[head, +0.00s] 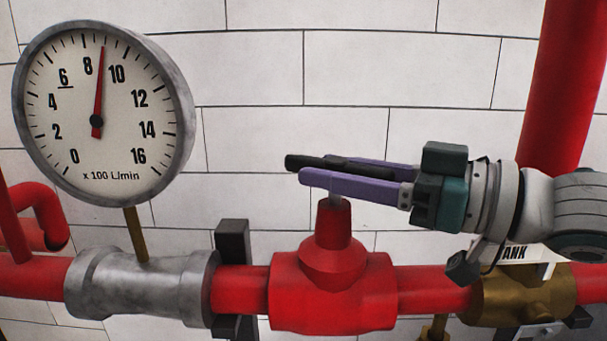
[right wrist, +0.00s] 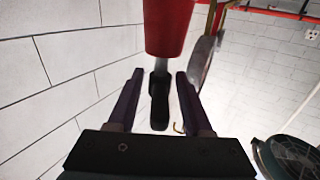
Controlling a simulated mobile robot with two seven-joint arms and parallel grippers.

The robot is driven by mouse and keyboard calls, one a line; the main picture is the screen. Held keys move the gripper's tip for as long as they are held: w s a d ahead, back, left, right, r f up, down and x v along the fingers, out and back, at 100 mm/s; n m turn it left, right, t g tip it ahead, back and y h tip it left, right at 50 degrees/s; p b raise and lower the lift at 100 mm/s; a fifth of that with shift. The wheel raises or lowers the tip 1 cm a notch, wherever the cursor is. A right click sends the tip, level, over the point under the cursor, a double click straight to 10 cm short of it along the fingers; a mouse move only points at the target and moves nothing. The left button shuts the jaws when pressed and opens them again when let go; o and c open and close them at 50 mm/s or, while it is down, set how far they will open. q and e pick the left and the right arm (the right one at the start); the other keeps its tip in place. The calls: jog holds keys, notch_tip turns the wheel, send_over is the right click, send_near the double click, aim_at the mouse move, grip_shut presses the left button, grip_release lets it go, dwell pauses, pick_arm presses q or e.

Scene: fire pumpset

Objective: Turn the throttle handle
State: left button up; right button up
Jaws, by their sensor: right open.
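The throttle handle (head: 305,161) is a black lever on a grey stem above the red valve body (head: 335,290). It lies roughly level. My right gripper (head: 312,170) comes in from the right with its purple fingers open. The handle lies between the fingers, and the front finger hides part of it. In the right wrist view the handle (right wrist: 160,100) runs between the two fingers, with a visible gap on each side. I see no grip on it. My left gripper is not in view.
A round flow gauge (head: 135,115) stands at the left, its red needle between 8 and 10. A red pipe (head: 430,290) runs along the bottom. A thick red upright pipe (head: 568,80) is at the right. A white tiled wall (head: 350,70) stands behind.

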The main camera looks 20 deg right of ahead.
jog(key=b+v, duration=0.1)
jog(key=v, duration=0.7)
jog(key=shift+d, duration=0.1)
jog(key=shift+s, duration=0.1)
